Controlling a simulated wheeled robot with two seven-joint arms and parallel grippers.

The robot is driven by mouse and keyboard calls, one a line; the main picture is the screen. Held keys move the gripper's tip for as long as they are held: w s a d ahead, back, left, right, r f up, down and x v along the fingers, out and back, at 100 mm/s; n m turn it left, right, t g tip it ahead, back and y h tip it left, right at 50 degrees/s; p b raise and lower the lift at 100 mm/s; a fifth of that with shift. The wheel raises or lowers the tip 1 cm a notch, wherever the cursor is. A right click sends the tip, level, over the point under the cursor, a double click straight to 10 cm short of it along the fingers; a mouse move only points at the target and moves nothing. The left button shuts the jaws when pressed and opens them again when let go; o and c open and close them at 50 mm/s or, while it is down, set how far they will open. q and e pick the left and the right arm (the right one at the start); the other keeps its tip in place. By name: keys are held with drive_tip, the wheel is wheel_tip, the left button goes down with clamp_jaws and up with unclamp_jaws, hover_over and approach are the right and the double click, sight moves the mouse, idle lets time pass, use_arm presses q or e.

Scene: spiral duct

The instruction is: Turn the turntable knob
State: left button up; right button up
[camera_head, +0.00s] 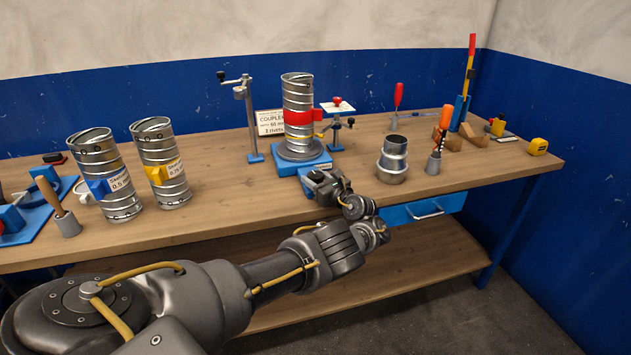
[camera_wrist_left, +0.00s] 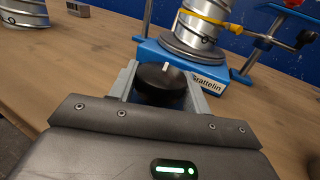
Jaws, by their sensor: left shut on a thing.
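The turntable (camera_head: 287,163) is a blue base with a grey round plate, at the middle of the bench. A spiral duct (camera_head: 298,98) with a red band stands upright on it. The turntable's blue base also shows in the left wrist view (camera_wrist_left: 158,52). The black knob (camera_wrist_left: 160,85), with a white mark on top, is at the front of the base. My left gripper (camera_wrist_left: 162,84) is shut on the knob, a finger on each side. In the head view the left gripper (camera_head: 312,180) hides the knob. My right gripper is not in view.
Two labelled ducts (camera_head: 105,175) (camera_head: 160,162) stand at the left of the bench. A metal reducer (camera_head: 393,160) and an orange-handled tool (camera_head: 438,140) stand to the right. A blue drawer (camera_head: 422,210) hangs under the front edge.

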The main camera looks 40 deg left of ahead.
sight(321, 180)
use_arm(q)
drive_tip(key=shift+r, duration=0.1)
drive_tip(key=o, duration=1)
drive_tip(key=shift+a, duration=0.1)
drive_tip(key=p+v, duration=0.2)
drive_tip(key=v, duration=0.4)
drive_tip(key=shift+w, duration=0.15)
drive_tip(key=shift+d+r, duration=0.1)
drive_tip(key=shift+d, duration=0.6)
drive_tip(key=shift+s+d+p, duration=0.3)
drive_tip(key=shift+d+p, duration=0.15)
drive_tip(key=shift+d, duration=0.2)
drive_tip(key=shift+v, duration=1.05)
